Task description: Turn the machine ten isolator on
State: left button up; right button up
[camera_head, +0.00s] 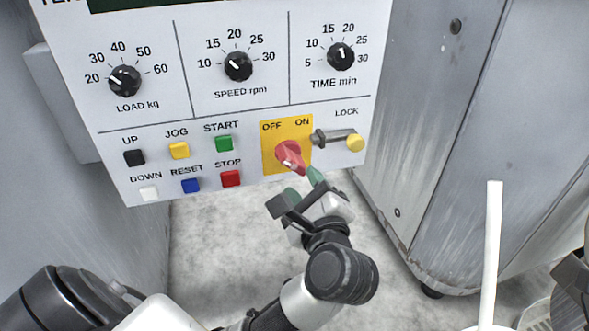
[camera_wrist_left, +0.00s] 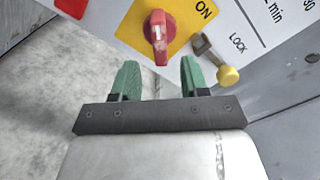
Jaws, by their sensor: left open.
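The isolator is a red rotary knob (camera_head: 290,155) on a yellow plate (camera_head: 272,128) marked OFF and ON, low on the machine's front panel. In the left wrist view the red knob (camera_wrist_left: 158,35) is ahead of the fingers, its grip running roughly up and down the picture. My left gripper (camera_head: 304,186) is open, its green fingertips just below and in front of the knob. In the left wrist view nothing is between its fingertips (camera_wrist_left: 160,75). A dark part at the lower right edge of the head view looks like my right gripper, mostly cut off.
A LOCK fitting with a yellow knob (camera_head: 355,142) sits close right of the isolator. A red STOP button (camera_head: 230,178) and other buttons are to its left; three dials are above. A grey cabinet (camera_head: 440,120) stands right. A white rod (camera_head: 490,250) rises at lower right.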

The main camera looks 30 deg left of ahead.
aim_at(296, 169)
pick_arm(q)
jog(key=b+x, duration=0.1)
jog(key=x, duration=0.5)
jog(key=shift+w+a, duration=0.2)
jog(key=shift+a, duration=0.05)
grip_shut()
